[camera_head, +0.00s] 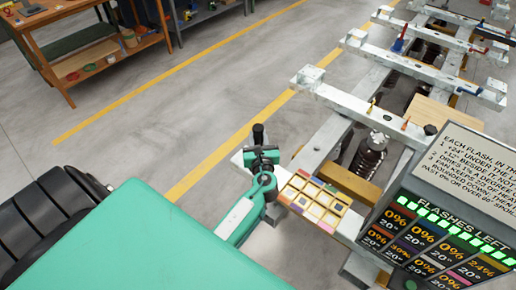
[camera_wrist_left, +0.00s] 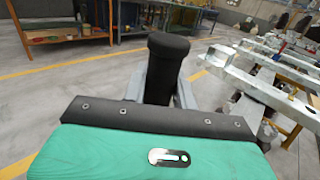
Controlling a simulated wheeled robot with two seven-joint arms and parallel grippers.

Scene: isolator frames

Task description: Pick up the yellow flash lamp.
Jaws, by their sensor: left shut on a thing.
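My left gripper (camera_head: 262,158) is shut on a black cylinder (camera_head: 258,134), which stands up out of its jaws beside the end of a pale beam. In the left wrist view the black cylinder (camera_wrist_left: 168,62) is upright between the two grey fingers and has a wider cap. No yellow shows on it, so I cannot tell whether it is the yellow flash lamp; its lower part is hidden. A small yellowish upright piece (camera_head: 371,105) stands on a frame crossbar. My right gripper is not in view.
A tray with yellow-edged squares (camera_head: 328,222) lies right of the gripper. A "FLASHES LEFT" board (camera_head: 440,236) and a text sign (camera_head: 468,165) stand at lower right. White frame crossbars (camera_head: 430,72) run to the back. A wooden workbench (camera_head: 88,62) stands upper left; the floor between is clear.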

